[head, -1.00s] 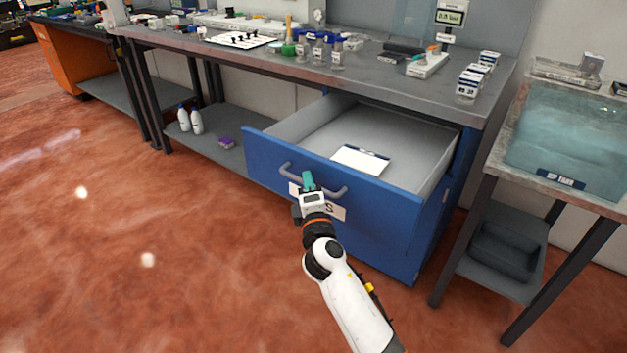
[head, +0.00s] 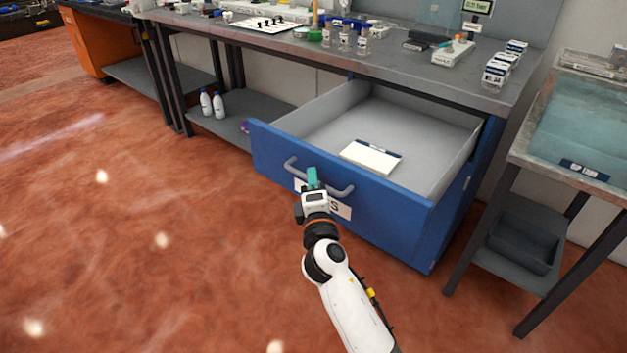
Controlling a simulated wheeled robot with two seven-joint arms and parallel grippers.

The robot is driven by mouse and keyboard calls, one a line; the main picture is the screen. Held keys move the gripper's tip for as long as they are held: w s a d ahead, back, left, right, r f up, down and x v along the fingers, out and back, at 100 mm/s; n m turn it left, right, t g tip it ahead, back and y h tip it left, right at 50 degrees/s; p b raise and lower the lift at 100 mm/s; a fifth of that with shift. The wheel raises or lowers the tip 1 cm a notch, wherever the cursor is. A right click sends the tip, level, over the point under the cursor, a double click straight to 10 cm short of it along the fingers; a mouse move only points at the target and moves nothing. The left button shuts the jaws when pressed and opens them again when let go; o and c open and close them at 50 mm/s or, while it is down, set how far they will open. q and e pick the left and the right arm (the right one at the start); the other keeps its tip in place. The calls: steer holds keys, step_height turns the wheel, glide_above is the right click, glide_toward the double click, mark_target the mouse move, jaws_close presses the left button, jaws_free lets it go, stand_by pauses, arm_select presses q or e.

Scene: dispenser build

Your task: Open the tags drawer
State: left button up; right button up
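The blue drawer (head: 385,203) stands well out of its cabinet under the workbench. Its grey inside shows, with a white pad or card stack with a dark blue edge (head: 371,157) lying in it. The white label (head: 341,209) on the drawer front is partly hidden by my gripper; only its end, an "S", reads clearly. The grey bar handle (head: 342,192) runs across the front. My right gripper (head: 313,178) is at the middle of this handle, its teal fingertips close together and apparently shut on the bar. My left gripper is out of view.
The workbench (head: 420,75) above carries bottles, small boxes and a white device. A stand with a water tank (head: 590,130) and a dark bin (head: 523,245) is at the right. White bottles (head: 212,104) stand on the lower shelf. The red floor in front is clear.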

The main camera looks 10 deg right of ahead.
steer(key=o, duration=0.4)
steer(key=shift+c, duration=0.2)
steer(key=shift+s, duration=0.1)
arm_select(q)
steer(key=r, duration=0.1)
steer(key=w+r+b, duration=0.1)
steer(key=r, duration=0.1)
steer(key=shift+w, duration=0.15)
arm_select(e)
steer(key=s+a+f, duration=0.1)
steer(key=s, duration=1)
steer(key=shift+s+a+f, duration=0.15)
steer(key=shift+s+f, duration=0.2)
